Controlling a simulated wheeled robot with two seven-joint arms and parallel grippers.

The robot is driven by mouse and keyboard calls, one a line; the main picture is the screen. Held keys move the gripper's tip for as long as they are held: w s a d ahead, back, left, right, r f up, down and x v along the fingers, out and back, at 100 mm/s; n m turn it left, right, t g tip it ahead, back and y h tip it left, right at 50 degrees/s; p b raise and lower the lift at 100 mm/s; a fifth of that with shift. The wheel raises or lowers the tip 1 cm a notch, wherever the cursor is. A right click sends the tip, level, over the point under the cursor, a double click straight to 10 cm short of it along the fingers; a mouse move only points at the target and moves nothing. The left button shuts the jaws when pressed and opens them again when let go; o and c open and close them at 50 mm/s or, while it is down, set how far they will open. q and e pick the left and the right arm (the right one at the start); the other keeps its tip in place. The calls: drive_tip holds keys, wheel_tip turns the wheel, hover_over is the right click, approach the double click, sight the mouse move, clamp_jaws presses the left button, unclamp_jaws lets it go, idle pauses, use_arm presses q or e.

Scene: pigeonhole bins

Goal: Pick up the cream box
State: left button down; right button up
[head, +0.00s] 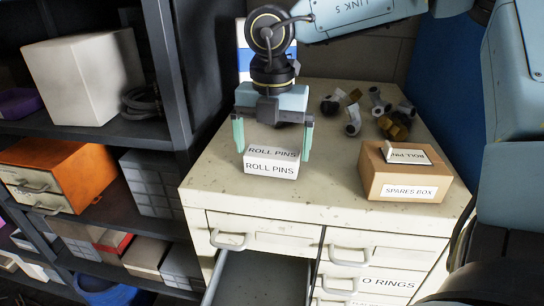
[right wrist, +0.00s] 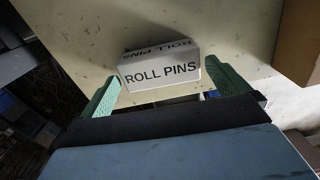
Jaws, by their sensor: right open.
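A small cream-white box labelled ROLL PINS (head: 270,166) sits on top of the cream drawer cabinet, near its front edge. My right gripper (head: 272,153) points down over it, open, with one green finger on each side of the box. In the right wrist view the box (right wrist: 160,72) lies between the two fingers (right wrist: 162,76), its label facing the camera. My left gripper is in neither view.
A cardboard spares box (head: 408,178) with a labelled piece on top stands right on the cabinet top (head: 335,190). Several metal fittings (head: 353,120) lie behind. An open drawer (head: 262,280) juts out below. A dark shelf unit (head: 170,70) holding a larger off-white box (head: 85,78) stands left.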

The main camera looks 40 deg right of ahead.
sight(272, 152)
drive_tip(key=shift+f, duration=1.4)
drive_tip(key=c, duration=0.7)
drive_tip(key=shift+c, duration=0.2)
drive_tip(key=shift+r, duration=0.1)
wheel_tip(272, 152, up, 18)
drive_tip(key=shift+b, duration=0.45)
